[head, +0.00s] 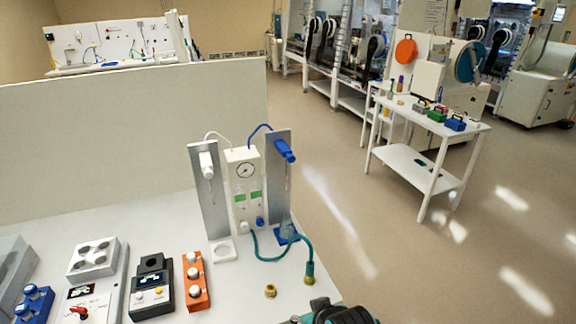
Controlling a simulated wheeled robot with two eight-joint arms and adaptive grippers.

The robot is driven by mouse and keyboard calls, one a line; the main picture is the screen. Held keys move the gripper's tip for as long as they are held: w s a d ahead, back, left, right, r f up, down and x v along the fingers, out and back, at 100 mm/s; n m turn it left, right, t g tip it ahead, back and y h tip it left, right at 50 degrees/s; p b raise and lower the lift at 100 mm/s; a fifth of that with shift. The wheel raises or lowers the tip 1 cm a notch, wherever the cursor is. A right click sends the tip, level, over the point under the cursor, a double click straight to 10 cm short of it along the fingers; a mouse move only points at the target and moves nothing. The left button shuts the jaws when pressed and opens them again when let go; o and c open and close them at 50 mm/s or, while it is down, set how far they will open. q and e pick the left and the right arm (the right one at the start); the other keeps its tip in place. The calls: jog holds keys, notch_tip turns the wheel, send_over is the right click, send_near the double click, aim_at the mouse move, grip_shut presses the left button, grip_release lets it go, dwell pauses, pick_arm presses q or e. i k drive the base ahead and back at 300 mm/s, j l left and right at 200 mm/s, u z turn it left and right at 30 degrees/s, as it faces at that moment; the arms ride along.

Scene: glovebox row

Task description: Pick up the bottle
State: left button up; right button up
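No bottle can be made out for certain. A small brown bottle-like item (400,84) with a purplish top stands at the far left end of the white cart, too small to identify. A dark and teal part of my arm, apparently the right, shows at the bottom edge, right of centre. Its fingertips are not visible, so its opening cannot be told. My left gripper is out of view.
The near bench (130,226) holds a gauge unit (243,178) with tubing, an orange block (195,281), a black device (151,288) and a white device (93,258). A low partition (120,135) stands behind. Open floor separates the bench from the white cart (415,165).

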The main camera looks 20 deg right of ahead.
aim_at(286, 226)
jog(key=i+l+u, duration=0.15)
jog(key=l, duration=0.55)
jog(key=i+l+u, duration=0.15)
jog(key=l, duration=0.55)
jog(key=l+u, duration=0.15)
jog(key=l, duration=0.55)
jog(key=i, duration=0.05)
